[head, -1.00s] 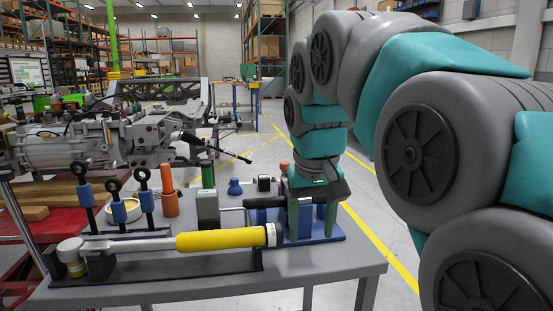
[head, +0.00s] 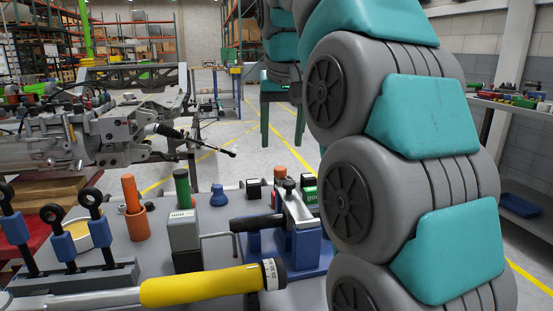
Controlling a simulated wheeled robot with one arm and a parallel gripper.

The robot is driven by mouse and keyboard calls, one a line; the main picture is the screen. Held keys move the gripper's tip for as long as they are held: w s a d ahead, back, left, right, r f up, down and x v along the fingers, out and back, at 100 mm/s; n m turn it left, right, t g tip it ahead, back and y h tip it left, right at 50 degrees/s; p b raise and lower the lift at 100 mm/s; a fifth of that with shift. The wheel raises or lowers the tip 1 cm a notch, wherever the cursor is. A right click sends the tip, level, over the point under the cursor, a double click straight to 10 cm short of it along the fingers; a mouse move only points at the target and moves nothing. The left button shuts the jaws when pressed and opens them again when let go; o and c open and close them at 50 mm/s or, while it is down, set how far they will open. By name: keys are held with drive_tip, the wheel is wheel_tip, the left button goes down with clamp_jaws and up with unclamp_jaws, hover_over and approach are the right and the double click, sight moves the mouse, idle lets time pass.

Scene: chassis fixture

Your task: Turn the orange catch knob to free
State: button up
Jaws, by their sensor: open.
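A small orange knob (head: 280,172) stands at the back of the bench, just behind a clamp. The clamp has a black handle (head: 258,223) and a silver lever, on a blue fixture (head: 255,262). I cannot tell which way the knob is turned, and its lower part is hidden. My gripper (head: 282,145) is in the air above the far side of the bench, its two green fingers apart with nothing between them. Its fingertips appear a little above the knob in the picture; the true gap is unclear.
A yellow-handled torque wrench (head: 200,287) lies across the front. An orange cylinder (head: 133,195), a green cylinder (head: 182,188) and a grey box (head: 183,230) stand left of the fixture. Blue-collared eye bolts (head: 63,245) stand at far left. My arm covers the right side.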

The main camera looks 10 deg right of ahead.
sight(280, 168)
drive_tip(key=b+x, duration=0.2)
drive_tip(key=x, duration=0.1)
drive_tip(key=b+x, duration=0.2)
drive_tip(key=x, duration=0.1)
drive_tip(key=shift+s+f, duration=0.15)
drive_tip(key=shift+f, duration=0.1)
drive_tip(key=shift+w+f+b, duration=0.3)
drive_tip(key=shift+f, duration=0.2)
clamp_jaws()
